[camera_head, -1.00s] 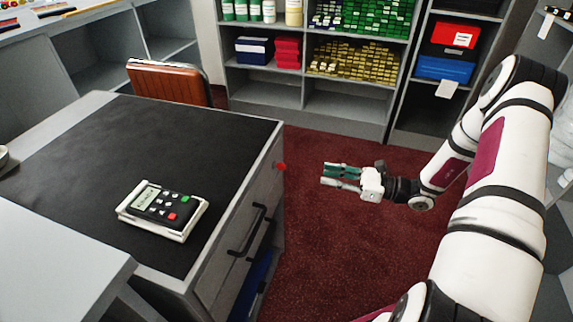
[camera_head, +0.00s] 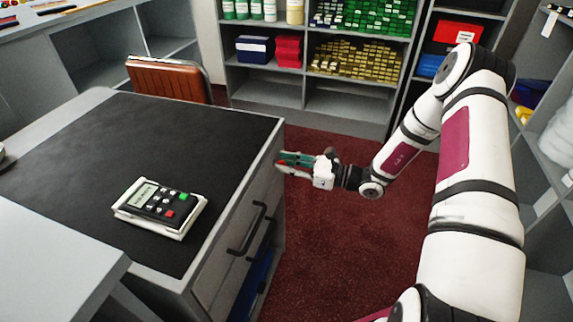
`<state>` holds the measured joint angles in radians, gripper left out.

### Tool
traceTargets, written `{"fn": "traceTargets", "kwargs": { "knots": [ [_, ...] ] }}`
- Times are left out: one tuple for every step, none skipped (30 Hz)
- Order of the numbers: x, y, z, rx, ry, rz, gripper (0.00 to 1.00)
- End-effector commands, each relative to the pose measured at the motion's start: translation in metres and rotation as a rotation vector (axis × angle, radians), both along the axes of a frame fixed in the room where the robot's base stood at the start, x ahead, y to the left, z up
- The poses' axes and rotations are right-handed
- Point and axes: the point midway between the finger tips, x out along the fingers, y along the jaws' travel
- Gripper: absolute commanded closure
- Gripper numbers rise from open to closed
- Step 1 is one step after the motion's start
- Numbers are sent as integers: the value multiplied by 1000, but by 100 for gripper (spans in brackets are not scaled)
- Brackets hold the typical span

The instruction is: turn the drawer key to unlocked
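The drawer key shows as a small red spot (camera_head: 281,163) on the drawer front near the top right corner of the desk (camera_head: 267,172). Which way it is turned cannot be told at this size. My gripper (camera_head: 284,163) reaches in from the right, its green-padded fingers level with the key and their tips at the drawer front. The fingers look spread, one above and one below the red spot. They partly hide the key, and contact with it cannot be made out.
Below the key are dark drawer handles (camera_head: 247,230). A calculator-like device (camera_head: 160,207) lies on the black desk top. An orange-brown chair (camera_head: 170,82) stands behind the desk, and shelves line the back. The red carpet (camera_head: 330,250) right of the desk is clear.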

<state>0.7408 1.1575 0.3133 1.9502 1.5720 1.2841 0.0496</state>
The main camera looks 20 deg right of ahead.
Motion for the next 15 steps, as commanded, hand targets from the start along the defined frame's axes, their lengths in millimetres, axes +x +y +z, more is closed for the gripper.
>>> {"fn": "traceTargets", "kwargs": {
  "knots": [
    [1,1,0,0,0,0,72],
    [2,2,0,0,0,-1,72],
    [2,2,0,0,0,-1,72],
    [2,2,0,0,0,-1,72],
    [2,2,0,0,0,-1,72],
    [2,2,0,0,0,-1,72],
    [2,2,0,0,0,-1,72],
    [2,2,0,0,0,-1,72],
    [2,2,0,0,0,-1,72],
    [2,2,0,0,0,-1,74],
    [2,2,0,0,0,-1,81],
    [2,2,0,0,0,-1,90],
    [2,2,0,0,0,-1,97],
    [2,2,0,0,0,-1,100],
    [2,2,0,0,0,-1,100]
  ]
}}
